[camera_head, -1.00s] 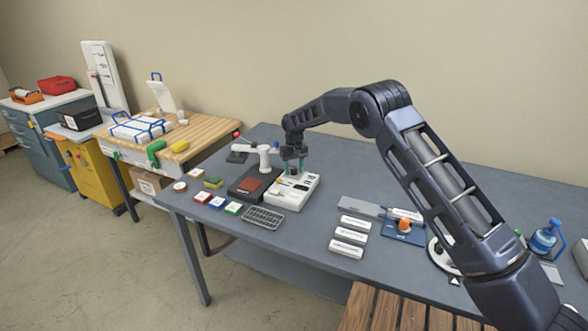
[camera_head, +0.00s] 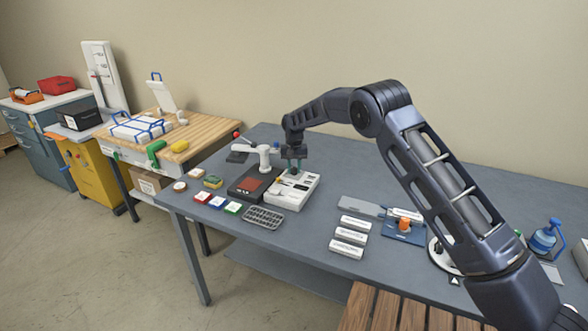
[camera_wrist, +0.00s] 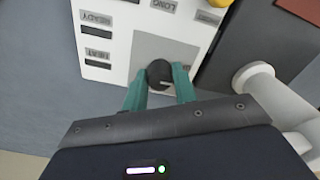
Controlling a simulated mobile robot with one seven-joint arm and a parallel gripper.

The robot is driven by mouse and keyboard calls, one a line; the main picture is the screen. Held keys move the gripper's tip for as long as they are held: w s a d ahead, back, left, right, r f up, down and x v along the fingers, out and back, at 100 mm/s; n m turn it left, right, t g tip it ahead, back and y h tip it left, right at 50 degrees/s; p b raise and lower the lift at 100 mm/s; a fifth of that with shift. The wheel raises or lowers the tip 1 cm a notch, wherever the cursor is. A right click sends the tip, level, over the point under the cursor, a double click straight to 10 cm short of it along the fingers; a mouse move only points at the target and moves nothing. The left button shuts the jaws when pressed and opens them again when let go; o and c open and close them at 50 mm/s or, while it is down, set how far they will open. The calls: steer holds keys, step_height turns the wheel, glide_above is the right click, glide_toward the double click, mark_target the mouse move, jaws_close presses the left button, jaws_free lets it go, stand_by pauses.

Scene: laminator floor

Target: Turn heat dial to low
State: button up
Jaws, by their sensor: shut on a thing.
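The heat dial is a round black knob (camera_wrist: 159,74) on a grey plate of the white control box (camera_wrist: 117,50) in the wrist view. My gripper (camera_wrist: 160,88) has its two teal fingers shut on the knob, one at each side. The pointer mark on the knob is too small to read. In the head view the white control box (camera_head: 282,198) sits on the grey table, and my gripper (camera_head: 294,168) reaches down to its far end. The knob is hidden there. Labels reading READY and HEAT show beside dark windows on the box.
A white lever-arm press with a dark base (camera_head: 243,186) stands just left of the box. Several coloured square blocks (camera_head: 217,202) and a grey grid tray (camera_head: 263,218) lie in front. White labelled blocks (camera_head: 350,235) lie to the right.

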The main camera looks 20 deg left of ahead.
mark_target(294, 168)
steer(key=m, duration=0.6)
steer(key=shift+m, duration=0.3)
stand_by(0.4)
steer(key=o, duration=1)
steer(key=shift+c, duration=0.2)
steer(key=shift+r, duration=0.15)
step_height(294, 168, up, 10)
steer(key=shift+r, duration=0.25)
